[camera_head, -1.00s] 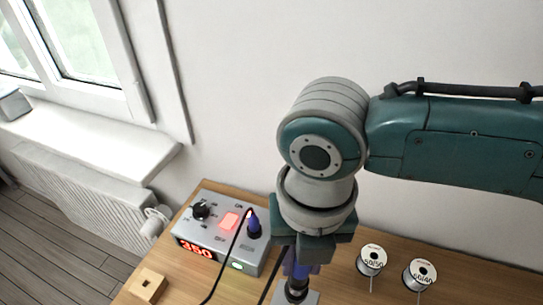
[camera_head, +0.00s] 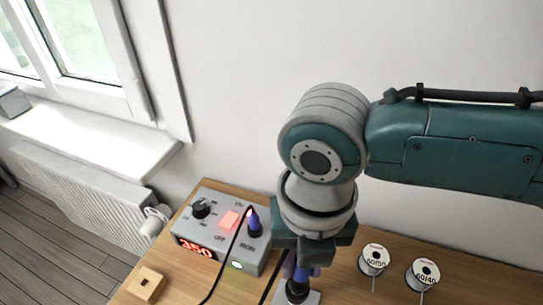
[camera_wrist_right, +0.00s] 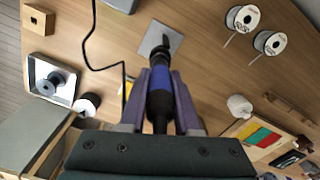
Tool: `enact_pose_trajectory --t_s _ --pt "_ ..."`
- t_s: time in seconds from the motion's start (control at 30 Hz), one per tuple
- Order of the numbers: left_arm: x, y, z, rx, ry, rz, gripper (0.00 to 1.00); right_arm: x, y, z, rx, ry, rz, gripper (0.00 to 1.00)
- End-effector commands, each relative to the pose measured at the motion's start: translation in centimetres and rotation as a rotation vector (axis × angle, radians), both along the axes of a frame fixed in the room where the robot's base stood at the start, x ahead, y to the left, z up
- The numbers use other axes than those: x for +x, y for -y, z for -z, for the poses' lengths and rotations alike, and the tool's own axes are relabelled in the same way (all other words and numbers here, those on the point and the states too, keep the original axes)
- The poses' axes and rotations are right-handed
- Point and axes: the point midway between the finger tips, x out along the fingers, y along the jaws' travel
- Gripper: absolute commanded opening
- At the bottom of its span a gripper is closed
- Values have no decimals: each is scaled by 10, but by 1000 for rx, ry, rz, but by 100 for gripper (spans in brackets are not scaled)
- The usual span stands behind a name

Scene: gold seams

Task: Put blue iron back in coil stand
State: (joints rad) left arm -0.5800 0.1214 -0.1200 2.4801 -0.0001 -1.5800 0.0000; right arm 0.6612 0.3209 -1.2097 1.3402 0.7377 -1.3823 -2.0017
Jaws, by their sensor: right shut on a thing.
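My right gripper (camera_head: 298,274) points down over the table and is shut on the blue iron (camera_wrist_right: 159,78). The iron's blue grip and black rear show between the purple fingers in the right wrist view. Its front end points at the coil stand, a grey plate (camera_wrist_right: 172,37) with a dark holder on it. In the head view the coil stand (camera_head: 313,298) lies directly below the fingers at the bottom edge. Whether the iron's tip is inside the coil or just above it I cannot tell. My left gripper is out of view.
A grey soldering station (camera_head: 222,226) reading 350 stands left of the gripper, a black cable running past it. Two solder spools (camera_head: 373,259) (camera_head: 422,272) stand to the right. A wooden block (camera_head: 146,285) lies front left.

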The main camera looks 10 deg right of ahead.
Motion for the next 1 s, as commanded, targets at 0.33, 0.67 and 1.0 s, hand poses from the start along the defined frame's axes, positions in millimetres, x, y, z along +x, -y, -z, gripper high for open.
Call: enact_pose_trajectory --t_s 0.33,0.67,1.0 --pt "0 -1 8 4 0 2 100 0 0 10 0 0 0 0" --pt "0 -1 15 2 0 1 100 0 0 18 0 0 0 0" --pt "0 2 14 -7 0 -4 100 0 0 18 0 0 0 62"
